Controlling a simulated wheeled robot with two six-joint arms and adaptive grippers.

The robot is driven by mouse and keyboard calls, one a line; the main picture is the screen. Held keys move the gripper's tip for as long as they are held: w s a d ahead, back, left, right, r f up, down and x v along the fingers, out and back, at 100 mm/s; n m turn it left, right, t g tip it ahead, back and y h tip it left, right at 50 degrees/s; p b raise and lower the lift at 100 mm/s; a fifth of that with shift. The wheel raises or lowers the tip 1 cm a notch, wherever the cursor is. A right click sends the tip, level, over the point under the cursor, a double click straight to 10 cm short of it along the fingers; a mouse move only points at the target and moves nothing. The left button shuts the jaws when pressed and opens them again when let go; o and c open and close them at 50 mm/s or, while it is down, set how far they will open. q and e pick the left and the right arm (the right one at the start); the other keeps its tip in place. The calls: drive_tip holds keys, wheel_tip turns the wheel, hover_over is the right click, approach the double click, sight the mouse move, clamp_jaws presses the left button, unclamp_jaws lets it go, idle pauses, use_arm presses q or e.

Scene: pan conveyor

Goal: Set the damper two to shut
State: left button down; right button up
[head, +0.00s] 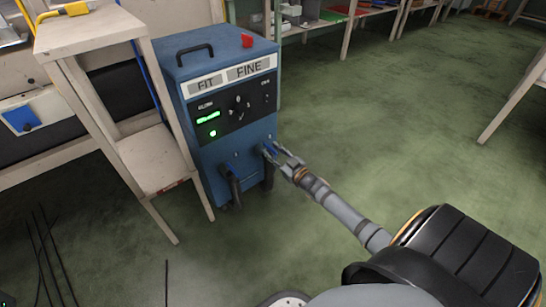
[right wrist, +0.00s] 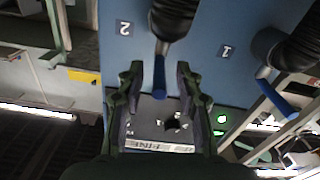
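The blue cabinet (head: 235,155) has two dark hoses low on its front, each with a blue lever. In the right wrist view, damper two's lever (right wrist: 159,82) lies beside the tag "2" (right wrist: 125,28) and runs in line with its hose (right wrist: 172,18). My right gripper (right wrist: 158,74) is open, with one finger on each side of this lever; I cannot tell if they touch it. In the head view the right gripper (head: 277,153) is at the right-hand hose and partly hides its lever. My left gripper is not in view.
Damper one's lever (right wrist: 275,94) slants beside the tag "1" (right wrist: 226,51). A pale wooden stand (head: 155,160) is close on the cabinet's left. The cabinet top holds a red object (head: 247,41) and a handle. The green floor to the right is clear.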

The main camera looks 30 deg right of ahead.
drive_tip(key=shift+w, duration=0.15)
clamp_jaws()
idle(0.4)
